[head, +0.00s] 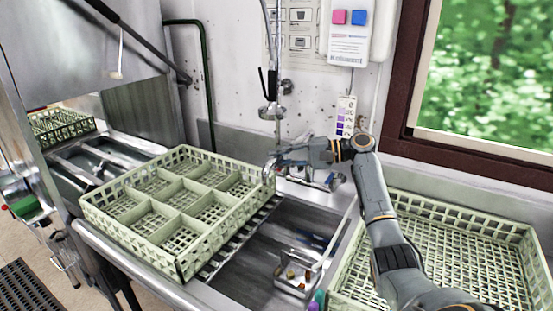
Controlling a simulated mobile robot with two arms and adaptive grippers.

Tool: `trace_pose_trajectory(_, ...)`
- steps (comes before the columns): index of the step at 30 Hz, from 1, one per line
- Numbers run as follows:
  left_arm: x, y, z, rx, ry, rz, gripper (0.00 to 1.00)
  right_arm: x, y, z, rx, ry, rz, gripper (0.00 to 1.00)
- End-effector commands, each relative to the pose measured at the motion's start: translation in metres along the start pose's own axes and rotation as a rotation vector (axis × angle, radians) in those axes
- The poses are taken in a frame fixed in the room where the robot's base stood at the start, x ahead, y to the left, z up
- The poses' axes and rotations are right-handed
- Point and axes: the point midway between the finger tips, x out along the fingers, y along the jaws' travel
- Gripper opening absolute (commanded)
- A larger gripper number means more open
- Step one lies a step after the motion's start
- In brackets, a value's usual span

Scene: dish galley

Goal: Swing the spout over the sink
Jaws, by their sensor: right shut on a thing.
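My right gripper (278,161) reaches in from the right over the back of the sink and is shut on the spout (267,174). The spout's bent chrome end shows at the fingertips, by the right corner of the divided green rack; most of its length is hidden behind my gripper and wrist. The faucet's base and handles (331,181) show partly under my wrist. The steel sink (249,268) lies in front, below and to the right of the spout's end. My left gripper is out of view.
The divided green rack (181,260) covers the sink's left side. A small steel pan (296,287) and some utensils lie in the sink. Another green rack (520,238) stands at the right. A spray hose with its valve (270,110) hangs on the wall behind.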

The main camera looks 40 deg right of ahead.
Motion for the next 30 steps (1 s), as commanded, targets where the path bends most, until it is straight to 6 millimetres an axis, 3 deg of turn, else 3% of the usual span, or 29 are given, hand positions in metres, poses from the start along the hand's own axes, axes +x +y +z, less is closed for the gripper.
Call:
trace_pose_trajectory(7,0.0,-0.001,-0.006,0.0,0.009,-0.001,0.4,0.0,0.001,0.001,0.0,-0.003,0.004,0.0)
trace_pose_trajectory(8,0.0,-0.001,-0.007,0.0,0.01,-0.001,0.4,0.0,0.002,0.001,0.0,-0.003,0.004,0.23)
trace_pose_trajectory(11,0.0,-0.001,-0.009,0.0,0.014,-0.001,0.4,0.0,0.002,0.001,0.001,-0.002,0.004,0.43)
trace_pose_trajectory(23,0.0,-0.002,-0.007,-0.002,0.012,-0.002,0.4,-0.007,0.001,0.0,0.001,0.001,0.003,0.43)
trace_pose_trajectory(30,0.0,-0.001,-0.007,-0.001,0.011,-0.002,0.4,-0.052,0.001,-0.001,0.0,0.003,0.004,0.43)
